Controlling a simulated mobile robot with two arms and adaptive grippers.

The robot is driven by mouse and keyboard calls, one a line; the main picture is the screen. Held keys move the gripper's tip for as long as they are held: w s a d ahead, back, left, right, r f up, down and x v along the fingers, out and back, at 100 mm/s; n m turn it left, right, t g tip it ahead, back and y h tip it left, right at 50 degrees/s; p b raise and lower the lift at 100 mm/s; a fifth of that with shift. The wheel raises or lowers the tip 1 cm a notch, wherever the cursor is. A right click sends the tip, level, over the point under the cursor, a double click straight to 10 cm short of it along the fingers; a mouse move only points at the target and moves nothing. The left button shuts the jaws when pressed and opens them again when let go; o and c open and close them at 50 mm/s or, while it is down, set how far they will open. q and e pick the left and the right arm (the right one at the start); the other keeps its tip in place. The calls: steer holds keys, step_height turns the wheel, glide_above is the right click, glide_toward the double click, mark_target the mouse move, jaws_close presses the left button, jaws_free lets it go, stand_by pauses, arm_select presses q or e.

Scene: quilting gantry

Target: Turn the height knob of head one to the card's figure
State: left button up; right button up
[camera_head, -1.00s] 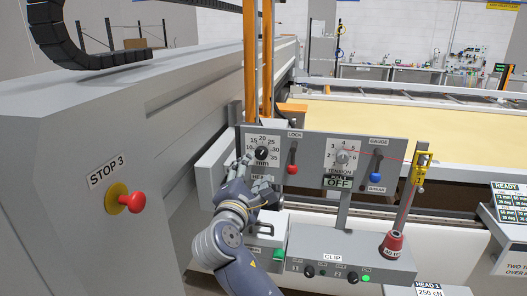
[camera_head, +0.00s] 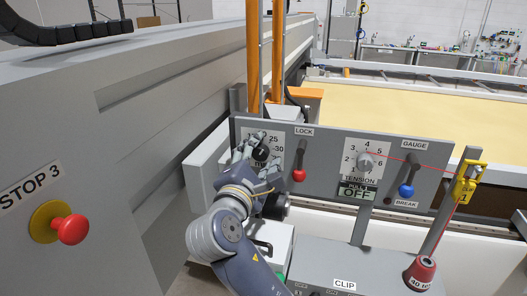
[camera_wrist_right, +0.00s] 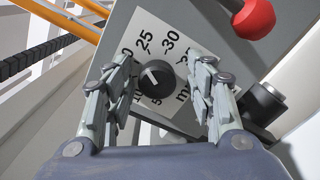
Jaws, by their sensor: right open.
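The height knob (camera_wrist_right: 156,79) is a round black knob with a white pointer mark, on a white dial plate (camera_wrist_right: 147,22) numbered in mm. In the right wrist view the mark points up and left, roughly toward the 20–25 side; I cannot read it exactly. The knob also shows in the head view (camera_head: 261,153), partly covered by my fingers. My right gripper (camera_head: 257,158) is open, its two fingers on either side of the knob with visible gaps. My left gripper is out of view. No card figure is readable now.
Right of the dial are the red LOCK lever (camera_head: 299,174), the TENSION knob (camera_head: 366,161) and the blue GAUGE lever (camera_head: 406,190). A red stop button (camera_head: 72,229) is on the left housing. A yellow clip (camera_head: 468,182) hangs at right above a red cone (camera_head: 424,270).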

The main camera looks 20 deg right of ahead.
steer(key=shift+s+a+r, duration=0.2)
steer(key=shift+s+r, duration=0.05)
steer(key=shift+s, duration=0.05)
steer(key=shift+c, duration=0.8)
steer(key=c, duration=0.9)
steer(key=shift+m, duration=1)
steer(key=o, duration=1)
steer(key=shift+o, duration=0.3)
steer(key=shift+w+d+f, duration=0.1)
